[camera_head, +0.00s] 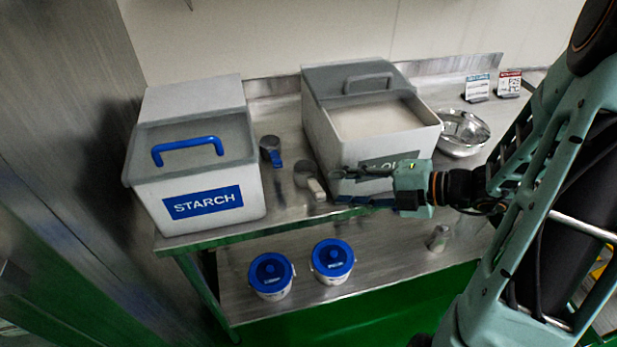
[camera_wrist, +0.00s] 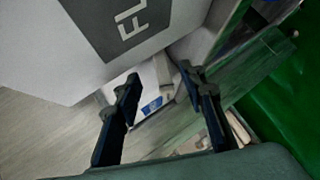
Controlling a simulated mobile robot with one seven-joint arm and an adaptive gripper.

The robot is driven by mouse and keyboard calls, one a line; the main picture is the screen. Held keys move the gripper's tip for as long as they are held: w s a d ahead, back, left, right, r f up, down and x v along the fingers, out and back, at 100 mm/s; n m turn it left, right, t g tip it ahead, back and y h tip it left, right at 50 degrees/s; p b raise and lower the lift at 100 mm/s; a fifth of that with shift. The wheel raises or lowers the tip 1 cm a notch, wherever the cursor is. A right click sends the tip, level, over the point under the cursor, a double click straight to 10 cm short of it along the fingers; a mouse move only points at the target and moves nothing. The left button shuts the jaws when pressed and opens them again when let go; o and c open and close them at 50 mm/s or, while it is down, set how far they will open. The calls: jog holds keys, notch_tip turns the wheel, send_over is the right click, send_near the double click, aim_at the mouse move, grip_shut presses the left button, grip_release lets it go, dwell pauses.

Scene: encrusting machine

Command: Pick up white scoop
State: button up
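The white scoop (camera_head: 311,183) lies on the steel table between the starch and flour bins, its pale handle towards the front edge. My gripper (camera_head: 345,186) is to the right of it, in front of the flour bin, with the fingers pointing left towards the handle. In the wrist view my gripper (camera_wrist: 160,74) has its two dark fingers apart, with nothing held between them. A pale shape (camera_wrist: 185,83) by the right fingertip may be the scoop's handle, but I cannot tell surely.
The flour bin (camera_head: 343,154) stands close behind my gripper. A blue-handled scoop (camera_head: 271,153) lies beside the starch bin (camera_head: 150,208). A metal bowl (camera_head: 462,150) and two small signs stand at the right. Two blue-lidded tubs (camera_head: 270,287) sit on the lower shelf.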

aim_at(314, 188)
jog(key=b+x, duration=0.1)
jog(key=x, duration=0.6)
jog(key=shift+a+f, duration=0.2)
jog(key=shift+a, duration=0.15)
jog(key=shift+c, duration=0.3)
grip_shut()
